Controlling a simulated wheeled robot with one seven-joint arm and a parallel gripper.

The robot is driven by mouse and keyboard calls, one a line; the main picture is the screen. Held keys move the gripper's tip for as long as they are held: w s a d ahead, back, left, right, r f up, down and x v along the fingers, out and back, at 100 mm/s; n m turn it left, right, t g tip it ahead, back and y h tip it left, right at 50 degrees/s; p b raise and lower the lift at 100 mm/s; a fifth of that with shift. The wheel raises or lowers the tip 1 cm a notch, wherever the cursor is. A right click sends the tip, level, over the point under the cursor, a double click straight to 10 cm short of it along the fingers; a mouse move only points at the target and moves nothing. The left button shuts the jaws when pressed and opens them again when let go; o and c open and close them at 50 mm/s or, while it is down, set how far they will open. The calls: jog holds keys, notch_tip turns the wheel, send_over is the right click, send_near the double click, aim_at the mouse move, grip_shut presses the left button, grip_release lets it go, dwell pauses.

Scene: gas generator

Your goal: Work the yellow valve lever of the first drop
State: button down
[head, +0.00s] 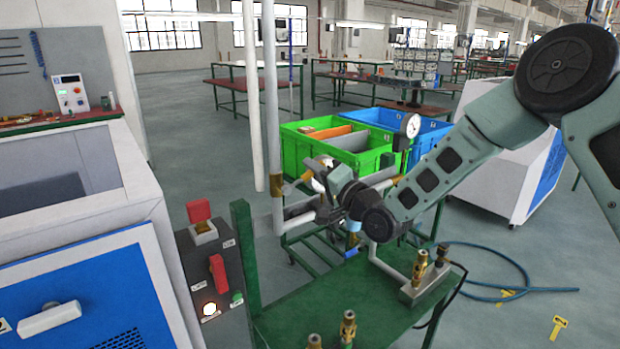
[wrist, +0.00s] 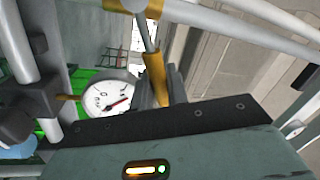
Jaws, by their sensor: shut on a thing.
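In the wrist view, the yellow valve lever (wrist: 156,80) is a grey rod with a yellow sleeve, running down from a yellow fitting (wrist: 150,7) on a grey pipe. The dark fingers of my gripper (wrist: 168,88) are shut on the yellow sleeve. In the head view, my gripper (head: 322,195) is at the pipework behind the green bench, beside the upright pipe. There my own wrist hides most of the fingers and the lever.
A round white gauge (wrist: 108,101) is close left of the fingers; a gauge (head: 410,125) also stands above the pipework in the head view. A green bench (head: 375,305) carries brass valves (head: 420,267). A control box (head: 212,270) stands left. Blue hose (head: 500,290) lies on the floor.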

jog(key=shift+w+d+f+m+t+h+b, duration=0.1)
jog(key=shift+f+m+t+h+b, duration=0.15)
jog(key=shift+f+m+b, duration=0.6)
jog(key=shift+w+d+f+m+t+h+b, duration=0.1)
jog(key=shift+d+f+m+t+h+b, duration=0.2)
jog(key=shift+m, duration=0.9)
jog(key=shift+a+f+m+t+h+b, duration=0.15)
jog(key=shift+f+m+b, duration=0.5)
jog(key=shift+m, duration=0.4)
jog(key=shift+d, duration=0.1)
jog(key=c, duration=1.4)
grip_release()
jog(key=shift+c, duration=0.2)
jog(key=b+v, duration=0.3)
jog(key=v, duration=1.4)
jog(key=shift+s+d, duration=0.15)
jog(key=shift+s, duration=0.05)
